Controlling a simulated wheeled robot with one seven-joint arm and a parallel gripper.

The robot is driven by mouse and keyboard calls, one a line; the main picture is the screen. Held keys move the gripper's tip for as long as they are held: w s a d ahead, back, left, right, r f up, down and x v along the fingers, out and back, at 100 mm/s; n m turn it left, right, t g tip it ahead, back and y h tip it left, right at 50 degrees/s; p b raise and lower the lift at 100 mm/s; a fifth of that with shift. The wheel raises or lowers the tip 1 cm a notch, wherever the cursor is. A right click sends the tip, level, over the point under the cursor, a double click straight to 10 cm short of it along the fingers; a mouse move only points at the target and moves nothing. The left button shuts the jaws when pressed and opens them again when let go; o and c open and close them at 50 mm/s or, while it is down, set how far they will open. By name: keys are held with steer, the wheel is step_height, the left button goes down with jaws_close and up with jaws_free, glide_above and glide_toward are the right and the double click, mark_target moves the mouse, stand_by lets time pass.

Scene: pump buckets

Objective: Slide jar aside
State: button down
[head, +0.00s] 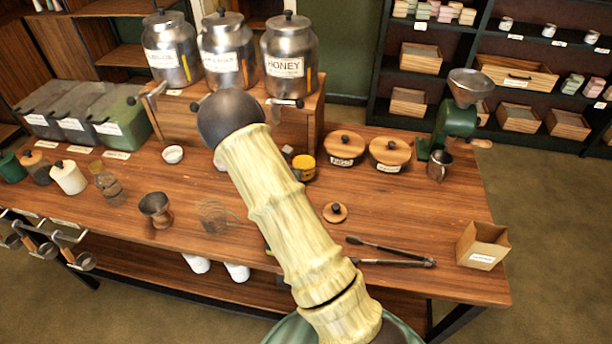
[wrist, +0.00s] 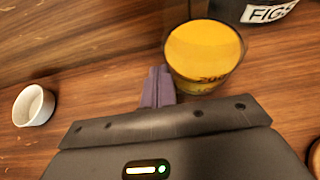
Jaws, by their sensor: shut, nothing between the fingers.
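The small jar with yellow showing at its top (head: 303,168) stands upright on the wooden table, just right of my arm in the head view. In the wrist view the jar (wrist: 204,52) is at the upper centre. My gripper (wrist: 158,80) is shut and empty, its purple fingers low beside the jar's left side. They are very close to the jar; I cannot tell if they touch it. In the head view my arm hides the gripper.
Wooden-lidded canisters (head: 345,148) stand right of the jar; one dark canister labelled FIGS (wrist: 255,10) is close behind. A white bowl (wrist: 34,105) sits to the left. A round wooden lid (head: 335,212) and tongs (head: 392,251) lie in front. Steel honey dispensers (head: 290,55) stand behind.

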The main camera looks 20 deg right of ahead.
steer(key=shift+s+d+b, duration=0.5)
steer(key=shift+s+d, duration=0.2)
steer(key=shift+d, duration=0.3)
steer(key=shift+s+d+b, duration=0.5)
steer(key=shift+s+d, duration=0.2)
steer(key=shift+d, duration=0.25)
steer(key=shift+w+a+r+p, duration=0.15)
steer(key=shift+w+a+p, duration=0.25)
steer(key=shift+a, duration=0.1)
steer(key=w+a+p, duration=0.2)
steer(key=a, duration=0.1)
steer(key=w+a+p, duration=0.2)
steer(key=a, duration=0.1)
steer(key=w+a+p, duration=0.2)
steer(key=a, duration=0.2)
steer(key=shift+w+a, duration=0.1)
steer(key=shift+w, duration=0.05)
steer(key=s+a, duration=0.1)
steer(key=s+p, duration=0.1)
steer(key=shift+s+a, duration=0.4)
steer(key=p+v, duration=0.2)
steer(key=v, duration=0.3)
steer(key=shift+a+r, duration=0.1)
steer(key=s+a+r+p, duration=0.2)
steer(key=r+p, duration=0.4)
steer(key=r, duration=0.4)
steer(key=shift+s+a, duration=0.25)
steer(key=shift+s, duration=0.6)
